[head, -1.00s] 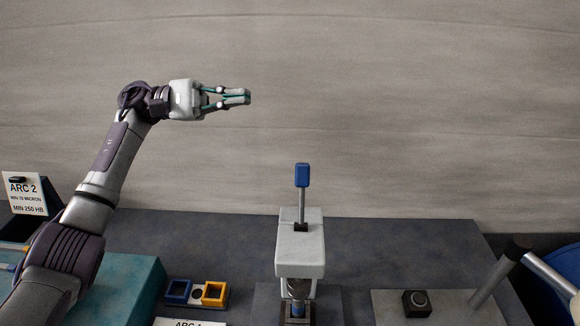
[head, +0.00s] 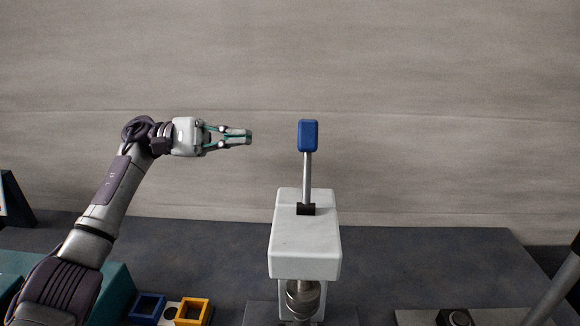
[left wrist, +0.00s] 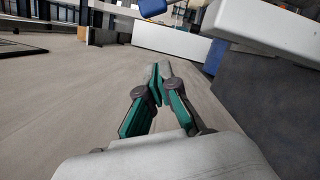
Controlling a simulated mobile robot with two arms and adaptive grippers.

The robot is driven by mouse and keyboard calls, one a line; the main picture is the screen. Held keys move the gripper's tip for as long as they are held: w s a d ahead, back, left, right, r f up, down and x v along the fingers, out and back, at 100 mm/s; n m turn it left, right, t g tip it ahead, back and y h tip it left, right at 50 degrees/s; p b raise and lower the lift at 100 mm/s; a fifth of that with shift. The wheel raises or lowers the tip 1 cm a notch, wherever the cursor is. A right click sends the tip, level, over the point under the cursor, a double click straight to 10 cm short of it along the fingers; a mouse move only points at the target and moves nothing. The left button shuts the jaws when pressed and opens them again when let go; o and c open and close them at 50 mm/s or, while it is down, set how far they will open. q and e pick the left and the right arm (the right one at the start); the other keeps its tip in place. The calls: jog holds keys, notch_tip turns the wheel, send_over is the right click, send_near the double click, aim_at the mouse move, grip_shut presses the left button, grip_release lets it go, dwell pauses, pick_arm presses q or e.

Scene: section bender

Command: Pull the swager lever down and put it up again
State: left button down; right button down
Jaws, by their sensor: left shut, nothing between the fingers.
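The swager (head: 305,238) is a white press body with a metal shaft below it, standing on the dark bench. Its lever (head: 307,170) stands upright from the top and ends in a blue handle (head: 308,135). The left fingertips (left wrist: 158,72) meet in the left wrist view. My right gripper is not in view.
A blue socket (head: 147,307) and a yellow socket (head: 193,311) sit at the front left of the bench. A plate with a dark button (head: 454,317) and a grey post (head: 553,290) stand at the right. The dark bench top (head: 420,255) between is clear.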

aim_at(307, 165)
pick_arm(q)
jog(key=shift+f, duration=0.35)
jog(key=shift+d, duration=0.1)
jog(key=s+d+r+p, duration=0.3)
jog(key=s+d+p, duration=0.2)
jog(key=d, duration=0.4)
jog(key=shift+s+d+r+p, duration=0.15)
jog(key=shift+s+d+p, duration=0.15)
jog(key=shift+p, duration=0.3)
